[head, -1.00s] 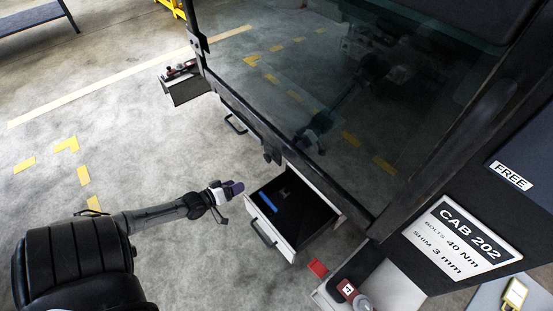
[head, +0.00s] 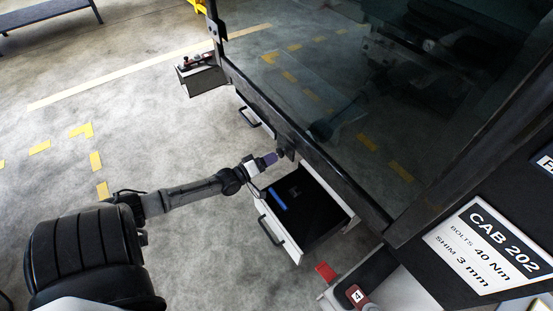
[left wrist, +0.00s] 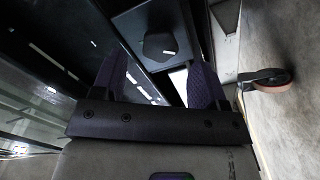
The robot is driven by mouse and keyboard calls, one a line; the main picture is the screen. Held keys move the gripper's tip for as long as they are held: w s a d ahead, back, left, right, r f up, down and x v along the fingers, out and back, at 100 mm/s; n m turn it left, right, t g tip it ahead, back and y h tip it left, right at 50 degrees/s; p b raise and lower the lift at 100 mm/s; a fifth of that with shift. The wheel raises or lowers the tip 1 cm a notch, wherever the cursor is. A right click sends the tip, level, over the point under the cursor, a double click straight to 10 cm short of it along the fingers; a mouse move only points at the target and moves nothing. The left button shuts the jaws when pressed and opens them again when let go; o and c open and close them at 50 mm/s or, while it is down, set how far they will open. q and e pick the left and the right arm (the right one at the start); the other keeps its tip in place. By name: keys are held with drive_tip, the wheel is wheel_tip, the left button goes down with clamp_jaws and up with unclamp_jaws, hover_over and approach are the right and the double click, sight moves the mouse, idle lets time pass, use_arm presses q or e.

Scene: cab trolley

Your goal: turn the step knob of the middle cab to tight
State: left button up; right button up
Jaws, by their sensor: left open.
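The step knob (left wrist: 160,46) is a dark, many-sided knob with a small pale mark, on a dark square plate in the left wrist view. In the head view it is a small dark shape (head: 286,146) on the cab's lower edge beam, above the open drawer. My left gripper (head: 272,158) has purple finger pads and points at the knob from the left. In the left wrist view the open fingers (left wrist: 158,68) stand either side of the line to the knob, which appears beyond their tips. Contact cannot be made out. My right gripper is out of view.
An open drawer (head: 270,229) with a blue item (head: 279,200) lies below the knob. A closed drawer handle (head: 249,117) and a small control box (head: 203,77) are farther along. The cab's CAB 202 sign (head: 484,243) is at right. A caster (left wrist: 268,80) stands on the floor.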

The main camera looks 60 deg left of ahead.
sight(278, 154)
use_arm(q)
drive_tip(key=shift+w+a+b, duration=0.15)
drive_tip(key=shift+w+b, duration=0.55)
drive_tip(key=shift+w, duration=1.15)
drive_tip(key=shift+c, duration=0.2)
drive_tip(key=c, duration=0.9)
